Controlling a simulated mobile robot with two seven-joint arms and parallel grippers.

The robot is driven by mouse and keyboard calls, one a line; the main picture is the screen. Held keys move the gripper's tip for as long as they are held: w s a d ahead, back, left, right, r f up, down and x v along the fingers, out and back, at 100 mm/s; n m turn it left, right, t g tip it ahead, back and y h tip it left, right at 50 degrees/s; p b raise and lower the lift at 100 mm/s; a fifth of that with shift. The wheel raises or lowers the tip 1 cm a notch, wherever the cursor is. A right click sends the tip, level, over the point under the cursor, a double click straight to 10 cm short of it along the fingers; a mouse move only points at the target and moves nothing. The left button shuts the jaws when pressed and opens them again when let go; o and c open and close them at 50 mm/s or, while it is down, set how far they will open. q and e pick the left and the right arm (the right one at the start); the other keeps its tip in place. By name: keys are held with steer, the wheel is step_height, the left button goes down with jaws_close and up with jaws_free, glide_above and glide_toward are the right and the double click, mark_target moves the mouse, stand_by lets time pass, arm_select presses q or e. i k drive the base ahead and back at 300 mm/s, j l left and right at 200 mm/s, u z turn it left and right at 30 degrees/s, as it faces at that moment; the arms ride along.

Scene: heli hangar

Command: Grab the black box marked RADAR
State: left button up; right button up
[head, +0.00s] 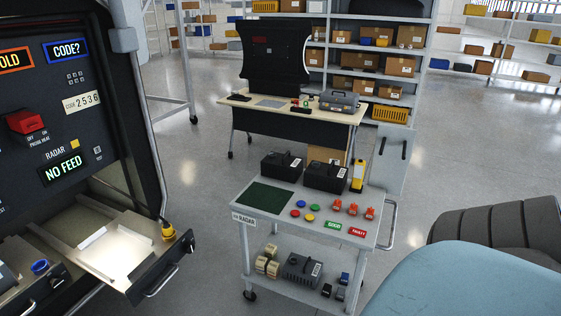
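Two black boxes stand side by side at the back of the cart's top: a left one (281,166) and a right one (326,177). All have handles on top and small white labels too small to read, so I cannot tell which is marked RADAR. A plate (244,219) on the cart's left front corner reads RADAR, below a dark green mat (264,196). Neither of my grippers is in view.
The cart (300,226) also bears coloured buttons, orange-red parts and a yellow device (358,173). At left, a panel shows RADAR with a NO FEED display (63,168) above an open, lit drawer (110,256). A desk (295,105) stands behind. Dark and light-blue shapes fill the lower right.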

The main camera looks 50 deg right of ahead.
mark_target(331, 178)
steer(key=z, duration=1.4)
steer(key=i+l+z, duration=0.1)
steer(key=i+l, duration=0.4)
steer(key=i+l+z, duration=0.1)
steer(key=i+l, duration=0.4)
steer(key=i, duration=0.2)
